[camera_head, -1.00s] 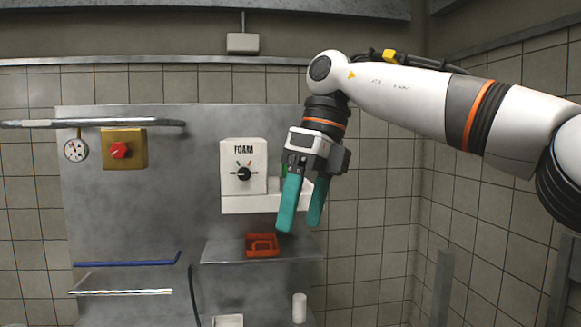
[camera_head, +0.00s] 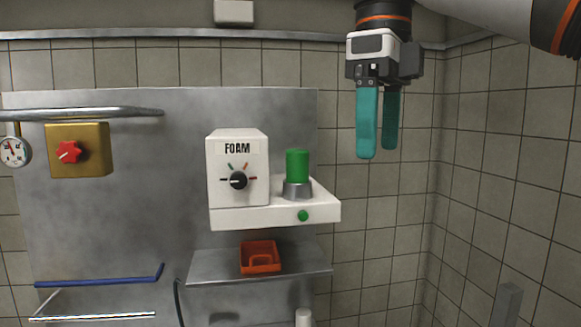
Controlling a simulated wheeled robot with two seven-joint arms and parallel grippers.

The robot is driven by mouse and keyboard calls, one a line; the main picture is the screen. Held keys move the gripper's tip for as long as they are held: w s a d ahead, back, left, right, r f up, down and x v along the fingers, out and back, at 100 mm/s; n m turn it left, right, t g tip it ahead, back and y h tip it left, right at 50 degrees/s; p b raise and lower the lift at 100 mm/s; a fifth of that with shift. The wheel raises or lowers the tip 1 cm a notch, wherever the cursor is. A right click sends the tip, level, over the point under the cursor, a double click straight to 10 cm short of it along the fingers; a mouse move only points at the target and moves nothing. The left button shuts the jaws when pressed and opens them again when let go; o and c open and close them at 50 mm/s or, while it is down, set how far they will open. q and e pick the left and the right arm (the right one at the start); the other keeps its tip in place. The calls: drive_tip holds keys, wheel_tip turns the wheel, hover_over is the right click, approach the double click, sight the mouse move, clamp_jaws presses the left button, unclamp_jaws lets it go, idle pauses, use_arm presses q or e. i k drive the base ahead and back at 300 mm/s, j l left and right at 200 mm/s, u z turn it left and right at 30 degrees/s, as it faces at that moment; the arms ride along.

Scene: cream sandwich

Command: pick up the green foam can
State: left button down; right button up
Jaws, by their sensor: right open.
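The green foam can (camera_head: 297,166) stands upright in a grey metal holder (camera_head: 297,190) on the ledge of the white FOAM machine (camera_head: 238,165). My right gripper (camera_head: 377,152) points down with its two teal fingers apart and nothing between them. In the picture it is to the right of the can and somewhat higher, clear of it. How far apart they are in depth I cannot tell. My left gripper does not show.
The FOAM machine has a black dial (camera_head: 238,181) and a green button (camera_head: 303,216). Below it, a red tray (camera_head: 260,258) sits on a metal shelf (camera_head: 210,268). A yellow box with a red knob (camera_head: 70,152) and a metal rail (camera_head: 120,112) are at left. The tiled wall at right is clear.

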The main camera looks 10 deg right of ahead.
sight(297, 160)
drive_tip(key=i, duration=1.25)
